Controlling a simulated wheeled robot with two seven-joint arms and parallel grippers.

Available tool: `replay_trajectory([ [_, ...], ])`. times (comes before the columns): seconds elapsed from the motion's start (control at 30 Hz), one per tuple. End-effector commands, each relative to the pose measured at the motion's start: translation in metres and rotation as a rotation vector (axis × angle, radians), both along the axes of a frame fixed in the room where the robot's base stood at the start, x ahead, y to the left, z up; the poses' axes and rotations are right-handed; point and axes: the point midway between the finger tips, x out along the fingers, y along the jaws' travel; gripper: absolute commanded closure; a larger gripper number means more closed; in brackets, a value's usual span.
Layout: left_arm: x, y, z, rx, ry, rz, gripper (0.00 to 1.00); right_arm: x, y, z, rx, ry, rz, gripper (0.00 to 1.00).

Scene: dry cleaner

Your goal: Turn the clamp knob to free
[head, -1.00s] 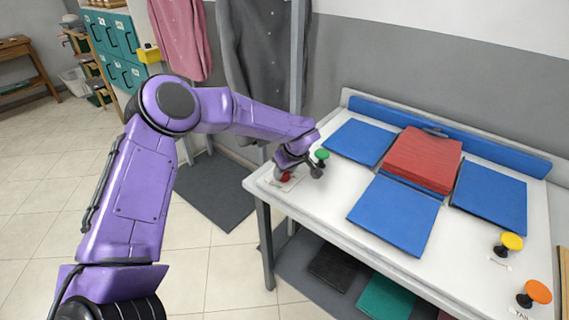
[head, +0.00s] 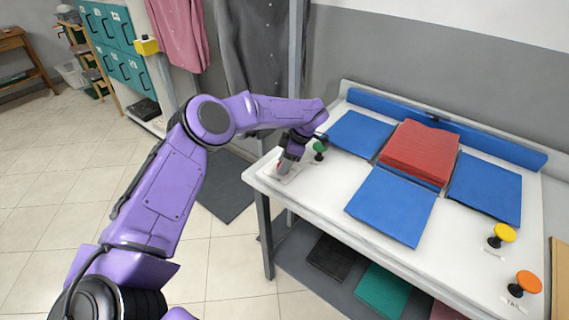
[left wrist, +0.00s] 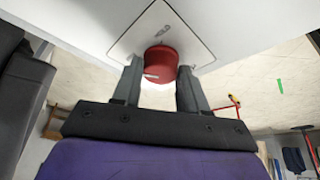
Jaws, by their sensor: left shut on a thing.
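The clamp knob (left wrist: 161,62) is a red round knob with a short pale mark on its face. It sits on a white square plate (left wrist: 185,32) with a small symbol, at the left end of the white table. My left gripper (head: 284,166) reaches down over that plate in the head view and mostly hides the knob. In the left wrist view the two dark fingers (left wrist: 158,78) are on either side of the knob, shut on it. The label on the plate is too small to read. My right gripper is not in view.
A green knob (head: 320,148) stands close beside my left gripper. Blue pads (head: 392,208) and a red folded stack (head: 420,152) cover the table's middle. Yellow (head: 502,235) and orange (head: 526,283) knobs stand at the right. Garments (head: 254,45) hang behind the arm.

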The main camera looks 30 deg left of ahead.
Motion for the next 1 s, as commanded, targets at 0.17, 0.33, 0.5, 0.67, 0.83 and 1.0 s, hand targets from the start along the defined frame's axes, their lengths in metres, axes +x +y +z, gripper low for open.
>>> replay_trajectory([
  [0.17, 0.0007, 0.0000, -0.0012, 0.000, 0.000, 0.097, 0.88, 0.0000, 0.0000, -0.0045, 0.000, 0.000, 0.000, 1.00],
  [0.33, 0.0008, 0.0005, -0.0011, 0.000, 0.000, 0.159, 0.88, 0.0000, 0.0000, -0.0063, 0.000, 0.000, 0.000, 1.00],
  [0.5, 0.0009, 0.0007, -0.0007, 0.000, 0.001, 0.189, 0.88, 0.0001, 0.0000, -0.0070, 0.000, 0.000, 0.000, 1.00],
  [0.67, 0.0008, 0.0007, -0.0005, 0.001, 0.001, 0.197, 0.88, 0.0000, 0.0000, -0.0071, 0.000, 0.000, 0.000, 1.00],
  [0.83, 0.0008, 0.0006, -0.0004, 0.000, 0.000, 0.197, 0.88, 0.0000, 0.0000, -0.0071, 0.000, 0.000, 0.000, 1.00],
  [1.0, 0.0008, 0.0006, -0.0004, 0.000, 0.000, 0.197, 0.41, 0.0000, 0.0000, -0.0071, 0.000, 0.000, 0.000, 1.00],
])
